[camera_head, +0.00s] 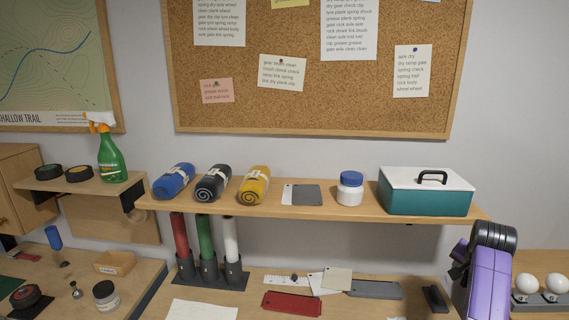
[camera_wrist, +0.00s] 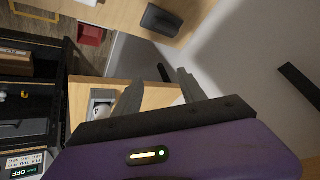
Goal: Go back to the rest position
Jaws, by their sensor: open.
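My gripper (camera_wrist: 160,77) shows in the wrist view with its two grey fingers apart. I see nothing held between them. Behind the fingers is the edge of a wooden surface (camera_wrist: 92,92) with a small white and grey item on it. In the head view my purple arm stands at the lower right, beside the right end of the shelf. My gripper's fingers do not show in the head view.
The wall shelf (camera_head: 325,208) holds rolled cloths, a white jar (camera_head: 350,188) and a teal box (camera_head: 427,197). On the workbench (camera_head: 255,302) below stand coloured tubes in a dark holder (camera_head: 213,271). White round objects (camera_head: 541,285) sit at the far right, near my arm.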

